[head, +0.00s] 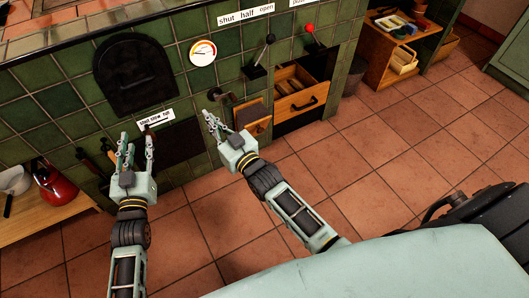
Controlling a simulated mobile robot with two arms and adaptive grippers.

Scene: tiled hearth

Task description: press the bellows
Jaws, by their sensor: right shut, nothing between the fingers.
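A wooden and dark piece that looks like the bellows (253,113) sits low against the green tiled hearth front, left of an open drawer. A dark round-ended handle (217,94) sticks out from the tiles just left of it. My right gripper (212,119) is shut and empty, its fingertips just below this handle in the picture; I cannot tell whether they touch it. My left gripper (135,139) is open and empty in front of the hearth, near a small lettered label (157,118). Its fingers point up toward the tiles.
A dark arched door (135,75) and a round gauge (203,52) are on the hearth. Two levers, black-knobbed (270,39) and red-knobbed (310,28), stick out above the open drawer (301,99). A red kettle (54,187) stands at left. The tiled floor (395,150) is clear at right.

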